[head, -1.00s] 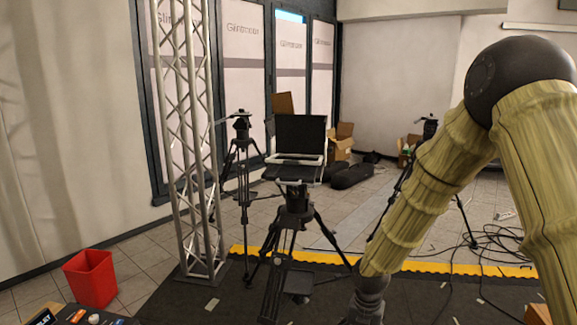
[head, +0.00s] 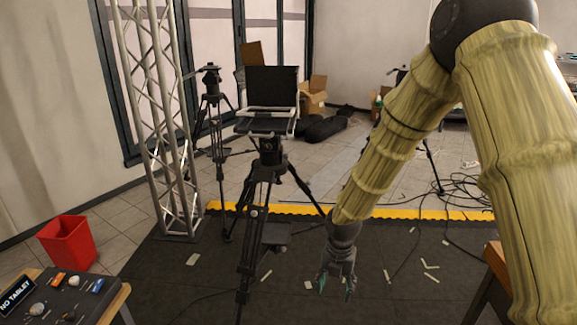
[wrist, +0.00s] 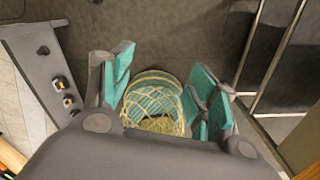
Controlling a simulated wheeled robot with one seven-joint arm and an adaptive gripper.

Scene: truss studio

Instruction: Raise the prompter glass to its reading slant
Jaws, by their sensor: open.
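The prompter (head: 272,86) stands on a black tripod in the head view, left of my arm. It has an upright dark panel, with a pale frame (head: 262,129) low in front of it. I cannot make out a separate glass or its slant at this distance. My gripper (head: 337,282) hangs low over the dark mat, nearer than the prompter and to its right, apart from it. In the wrist view my gripper (wrist: 165,78) has its teal-padded fingers spread. A round teal shape with pale net lines (wrist: 155,98) shows between them; I cannot tell what it is.
A control desk (head: 70,295) with a "NO TABLET" sign stands at front left, near a red bin (head: 68,241). A truss tower (head: 160,120) and another tripod (head: 213,110) stand left of the prompter. Cables (head: 450,185) lie at right. The mat between is mostly open.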

